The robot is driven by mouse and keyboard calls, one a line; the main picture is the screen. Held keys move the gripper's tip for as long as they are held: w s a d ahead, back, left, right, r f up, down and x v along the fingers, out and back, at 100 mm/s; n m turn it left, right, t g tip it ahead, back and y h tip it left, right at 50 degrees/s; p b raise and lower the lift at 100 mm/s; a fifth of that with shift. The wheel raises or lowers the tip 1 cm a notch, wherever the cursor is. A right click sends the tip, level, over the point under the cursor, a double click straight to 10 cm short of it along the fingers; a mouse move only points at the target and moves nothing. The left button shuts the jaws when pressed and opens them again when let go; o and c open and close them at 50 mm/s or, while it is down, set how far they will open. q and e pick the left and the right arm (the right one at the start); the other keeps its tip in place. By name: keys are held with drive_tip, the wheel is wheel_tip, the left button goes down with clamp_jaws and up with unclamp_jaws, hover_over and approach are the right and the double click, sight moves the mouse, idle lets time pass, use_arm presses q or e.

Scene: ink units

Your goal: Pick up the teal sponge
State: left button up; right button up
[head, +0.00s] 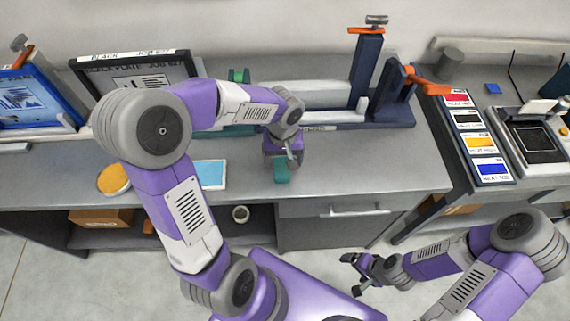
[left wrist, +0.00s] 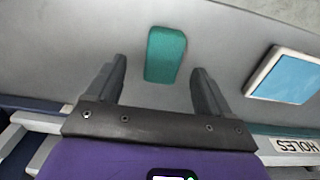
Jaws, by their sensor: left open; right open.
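The teal sponge (head: 281,173) lies on the grey counter (head: 340,180) near its front edge. My left gripper (head: 284,160) is right over it in the head view and hides part of it. In the left wrist view, the sponge (left wrist: 165,55) shows just beyond and between the two open fingers of my left gripper (left wrist: 160,80). I cannot tell whether the fingers touch it. My right gripper (head: 357,272) is open and empty, low in front of the counter, over the floor.
A blue-topped pad (head: 211,174) and an orange disc (head: 113,179) lie left of the sponge. A dark press with orange handles (head: 367,75) stands behind, right. A colour card strip (head: 470,137) is on the right counter. The counter right of the sponge is clear.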

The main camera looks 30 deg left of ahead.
sight(282, 167)
use_arm(q)
drive_tip(key=f, duration=0.3)
drive_tip(key=f+b, duration=0.1)
drive_tip(key=f, duration=0.1)
drive_tip(key=shift+a+f, duration=0.2)
drive_tip(key=shift+a, duration=0.1)
drive_tip(key=shift+c, duration=0.2)
drive_tip(key=c, duration=1)
